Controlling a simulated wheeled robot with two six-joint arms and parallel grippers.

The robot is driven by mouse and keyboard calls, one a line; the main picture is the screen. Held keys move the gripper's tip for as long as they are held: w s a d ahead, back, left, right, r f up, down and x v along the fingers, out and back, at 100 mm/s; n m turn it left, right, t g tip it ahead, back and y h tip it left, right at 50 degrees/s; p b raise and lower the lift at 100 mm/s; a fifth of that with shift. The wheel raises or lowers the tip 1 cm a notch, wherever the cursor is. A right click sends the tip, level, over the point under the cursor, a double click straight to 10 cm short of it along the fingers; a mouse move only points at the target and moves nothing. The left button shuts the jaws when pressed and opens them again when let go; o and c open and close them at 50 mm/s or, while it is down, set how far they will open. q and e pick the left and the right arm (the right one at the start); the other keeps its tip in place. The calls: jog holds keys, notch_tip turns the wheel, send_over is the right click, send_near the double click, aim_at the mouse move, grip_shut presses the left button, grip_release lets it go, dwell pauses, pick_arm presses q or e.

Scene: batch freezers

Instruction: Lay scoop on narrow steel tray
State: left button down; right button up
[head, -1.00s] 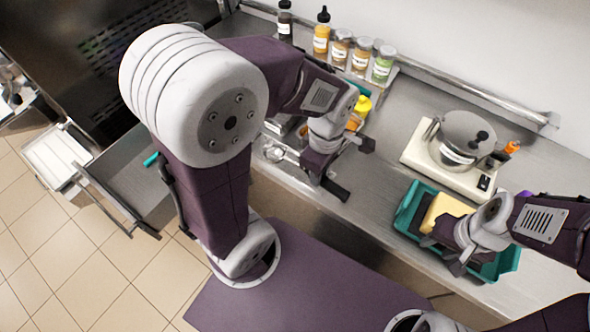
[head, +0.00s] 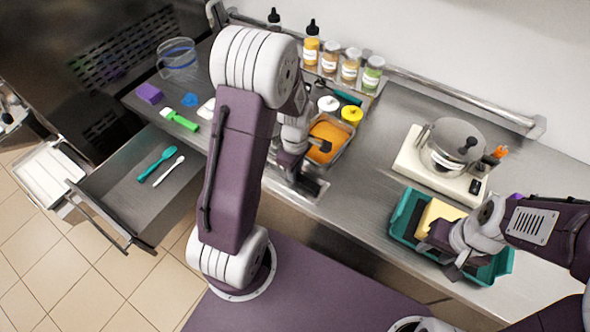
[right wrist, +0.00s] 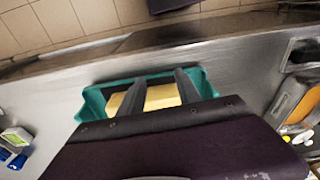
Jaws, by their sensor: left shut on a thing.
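My left gripper (head: 302,158) is shut, low over the counter between the orange-filled steel pan and a narrow steel tray (head: 320,190). The tray lies at the counter's front edge, partly covered by my wrist. The scoop does not show clearly now; my left forearm and gripper hide what is in the jaws. My right gripper (head: 440,250) is open above the yellow block (head: 437,215) in a teal bin (head: 402,220). In the right wrist view its two fingers (right wrist: 158,95) stand apart over the yellow block (right wrist: 158,98).
The orange-filled pan (head: 345,133) and seasoning jars (head: 350,65) stand behind my left gripper. A pot on a white scale (head: 410,158) is at right. An open drawer (head: 125,185) holds a teal spoon and a white one. The counter between pan and scale is clear.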

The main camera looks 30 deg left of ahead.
pick_arm(q)
jog(key=shift+f, duration=0.1)
jog(key=c, duration=1.3)
grip_release()
jog(key=shift+o, duration=0.2)
notch_tip(320, 180, up, 12)
jog(key=s+d+f+m, duration=0.2)
jog(key=s+m, duration=0.2)
jog(key=m, duration=0.4)
jog(key=s+d+f+m+t, duration=0.1)
jog(key=s+d+f+m, duration=0.1)
jog(key=m, duration=0.6)
jog(key=shift+s+d+m+p, duration=0.4)
jog(key=shift+s+d, duration=0.05)
jog(key=shift+s, duration=0.8)
